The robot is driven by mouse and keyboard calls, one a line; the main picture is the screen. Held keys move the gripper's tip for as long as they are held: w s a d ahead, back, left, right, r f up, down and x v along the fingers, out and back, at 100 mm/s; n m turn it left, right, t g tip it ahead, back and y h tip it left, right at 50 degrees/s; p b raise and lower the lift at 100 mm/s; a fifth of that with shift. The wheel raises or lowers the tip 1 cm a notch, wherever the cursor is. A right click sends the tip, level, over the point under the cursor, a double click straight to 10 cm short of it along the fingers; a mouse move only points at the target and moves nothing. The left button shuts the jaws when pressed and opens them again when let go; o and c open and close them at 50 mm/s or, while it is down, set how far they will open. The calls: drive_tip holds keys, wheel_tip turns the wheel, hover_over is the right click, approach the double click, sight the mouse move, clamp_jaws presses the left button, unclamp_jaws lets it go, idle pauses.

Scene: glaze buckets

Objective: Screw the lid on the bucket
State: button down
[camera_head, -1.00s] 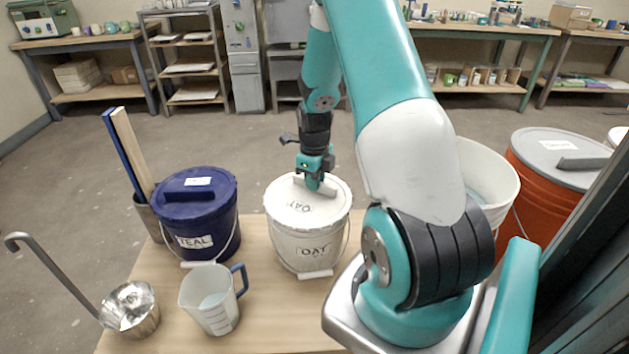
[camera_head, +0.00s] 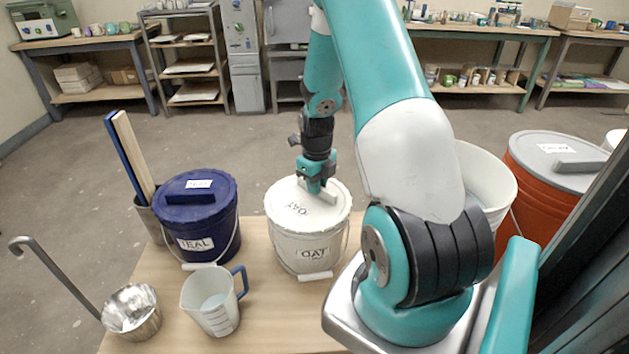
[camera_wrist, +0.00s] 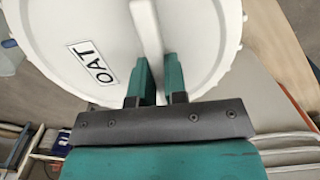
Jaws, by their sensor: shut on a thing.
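The white bucket (camera_head: 285,250) with an OAT label on its front stands on the wooden table. Its white lid (camera_head: 285,205), also marked OAT, lies on the bucket's top and looks level. In the wrist view the lid (camera_wrist: 60,40) fills the upper part, with a raised bar handle (camera_wrist: 148,25) across it. My gripper (camera_head: 316,192) is over the lid, and its fingers (camera_wrist: 159,75) are on either side of the bar, shut on it. The rim joint under the lid is too small to judge for tightness.
A blue TEAL bucket (camera_head: 190,232), a measuring jug (camera_head: 212,305) and a metal ladle (camera_head: 130,312) are on the table at left. An open white bucket (camera_head: 490,185) and an orange lidded bucket (camera_head: 525,190) stand at right, behind my arm.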

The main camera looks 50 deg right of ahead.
drive_tip(key=shift+s+m+p, duration=0.35)
drive_tip(key=shift+s+m, duration=0.05)
drive_tip(key=shift+m, duration=0.8)
drive_tip(key=shift+c, duration=1.4)
unclamp_jaws()
wheel_tip(320, 180, up, 7)
drive_tip(key=p, duration=0.6)
